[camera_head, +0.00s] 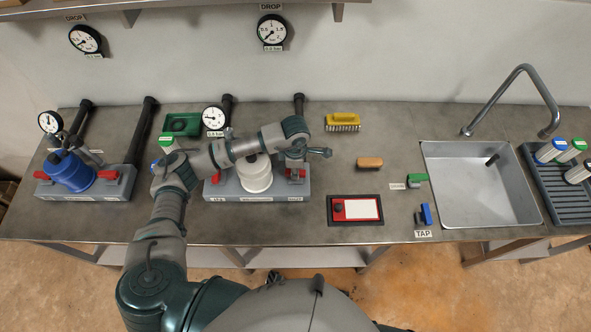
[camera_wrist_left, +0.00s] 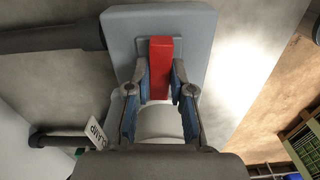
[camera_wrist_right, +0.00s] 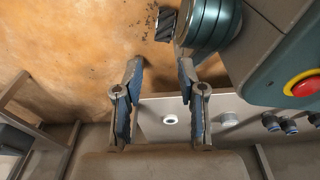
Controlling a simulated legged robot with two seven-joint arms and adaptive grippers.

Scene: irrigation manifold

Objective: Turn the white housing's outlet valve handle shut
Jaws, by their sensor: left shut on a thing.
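The white housing (camera_head: 257,177) stands upright on a grey base block (camera_head: 257,194) left of the bench's middle. A red valve handle (camera_head: 298,174) is at the block's right end, mostly hidden under my left gripper (camera_head: 296,160). In the left wrist view the red handle (camera_wrist_left: 160,58) lies between the two fingers of the left gripper (camera_wrist_left: 160,82), which is shut on it. The handle runs lengthwise along the block there, with the white housing (camera_wrist_left: 160,122) behind it. My right gripper (camera_wrist_right: 159,68) shows only in its own wrist view, open and empty.
A blue housing (camera_head: 69,172) with red handles stands on another block at the left. Behind the white housing are a gauge (camera_head: 214,117) and a green tray (camera_head: 182,125). A yellow brush (camera_head: 342,121), a red-framed panel (camera_head: 355,209) and a sink (camera_head: 480,185) lie to the right.

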